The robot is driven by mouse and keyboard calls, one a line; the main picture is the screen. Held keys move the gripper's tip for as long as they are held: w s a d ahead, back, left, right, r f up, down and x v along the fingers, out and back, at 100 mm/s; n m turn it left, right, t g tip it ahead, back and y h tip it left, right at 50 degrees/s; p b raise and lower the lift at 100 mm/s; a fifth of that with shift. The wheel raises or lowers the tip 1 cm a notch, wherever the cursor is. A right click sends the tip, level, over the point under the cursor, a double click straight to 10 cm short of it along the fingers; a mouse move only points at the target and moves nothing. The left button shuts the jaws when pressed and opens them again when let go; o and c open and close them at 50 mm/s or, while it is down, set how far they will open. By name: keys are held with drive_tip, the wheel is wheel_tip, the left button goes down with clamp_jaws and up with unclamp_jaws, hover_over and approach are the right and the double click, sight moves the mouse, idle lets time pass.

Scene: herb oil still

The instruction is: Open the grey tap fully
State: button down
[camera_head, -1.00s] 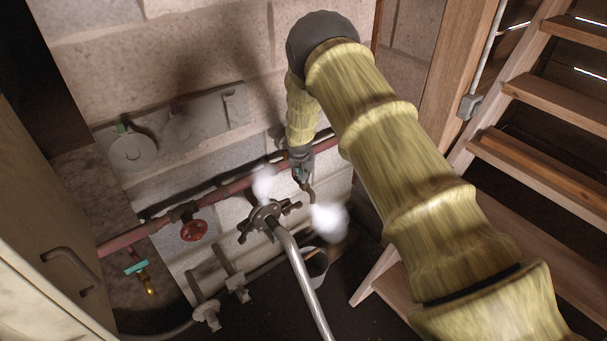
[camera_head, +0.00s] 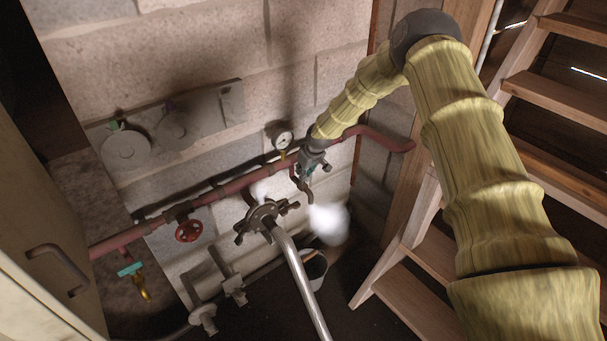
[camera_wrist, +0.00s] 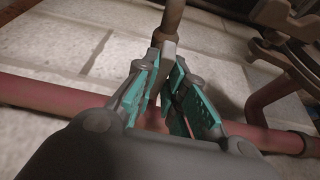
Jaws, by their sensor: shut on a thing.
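The grey tap's metal body and bent spout (camera_head: 305,188) show just below my gripper on the right part of the red pipe in the head view. My gripper (camera_head: 308,173) points down at it from the upper right. In the wrist view my gripper (camera_wrist: 172,88), with teal finger pads, is closed around the grey tap's flat handle (camera_wrist: 167,55). Its fingers hide part of the handle, and I cannot tell its exact angle to the pipe.
A red pipe (camera_head: 225,190) runs along the block wall, with a red handwheel (camera_head: 188,231) and a gauge (camera_head: 283,139). White vapour (camera_head: 328,223) hangs beside the spout, above a bucket (camera_head: 315,268). A clamped lid (camera_head: 262,217) with a steel tube stands close left. Wooden stairs (camera_head: 420,255) rise at right.

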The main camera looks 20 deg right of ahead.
drive_tip(key=shift+n, duration=0.5)
drive_tip(key=shift+f, duration=0.1)
drive_tip(key=c, duration=1.5)
unclamp_jaws()
drive_tip(key=shift+d, duration=0.1)
drive_tip(key=v, duration=1.2)
drive_tip(key=shift+w+d, duration=0.1)
drive_tip(key=shift+d, duration=0.05)
